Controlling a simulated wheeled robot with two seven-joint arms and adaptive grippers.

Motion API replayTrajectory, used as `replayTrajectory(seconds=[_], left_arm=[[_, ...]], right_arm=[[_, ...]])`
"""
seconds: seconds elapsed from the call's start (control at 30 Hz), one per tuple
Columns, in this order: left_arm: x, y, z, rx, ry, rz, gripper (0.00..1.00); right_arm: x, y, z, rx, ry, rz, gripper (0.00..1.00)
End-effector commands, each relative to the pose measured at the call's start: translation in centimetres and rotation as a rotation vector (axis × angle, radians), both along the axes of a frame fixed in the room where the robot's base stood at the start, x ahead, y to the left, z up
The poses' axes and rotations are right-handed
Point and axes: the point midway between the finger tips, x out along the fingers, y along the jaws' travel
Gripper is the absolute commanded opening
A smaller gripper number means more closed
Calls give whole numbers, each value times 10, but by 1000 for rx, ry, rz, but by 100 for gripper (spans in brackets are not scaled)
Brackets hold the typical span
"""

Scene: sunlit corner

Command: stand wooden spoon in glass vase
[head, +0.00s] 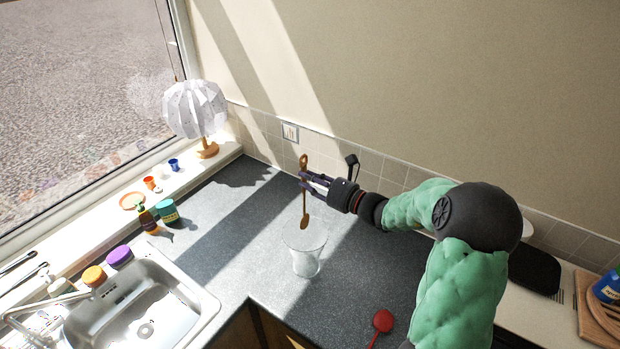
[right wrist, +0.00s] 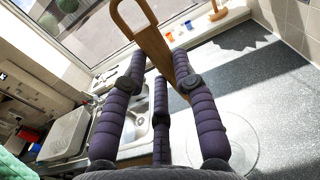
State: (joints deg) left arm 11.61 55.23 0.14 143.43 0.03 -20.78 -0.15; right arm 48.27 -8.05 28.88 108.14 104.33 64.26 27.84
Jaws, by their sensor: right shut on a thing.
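The wooden spoon (head: 305,217) hangs upright in my right gripper (head: 312,182), with its looped handle end up and its bowl down. The right gripper is shut on its handle; the handle also shows between the fingers in the right wrist view (right wrist: 152,42). The clear glass vase (head: 306,260) stands upright on the dark counter. In the head view the spoon's bowl overlaps the far side of the vase's rim; I cannot tell whether it is over the opening or behind it. In the right wrist view the vase's round rim (right wrist: 240,148) shows at lower right, partly hidden by a finger. My left gripper is out of view.
A sink (head: 150,305) lies at left with orange and purple round things on its edge. Bottles and cups stand near the window sill, with a lamp (head: 195,112) on it. A red utensil (head: 383,321) lies near the front edge. Counter around the vase is clear.

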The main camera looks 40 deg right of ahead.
Motion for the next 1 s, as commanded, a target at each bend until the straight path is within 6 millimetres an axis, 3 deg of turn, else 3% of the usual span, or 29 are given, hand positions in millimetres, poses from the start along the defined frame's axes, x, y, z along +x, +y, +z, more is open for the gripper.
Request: replayTrajectory(seconds=[1.0], left_arm=[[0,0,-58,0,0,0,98]], right_arm=[[0,0,-72,1,0,0,0]])
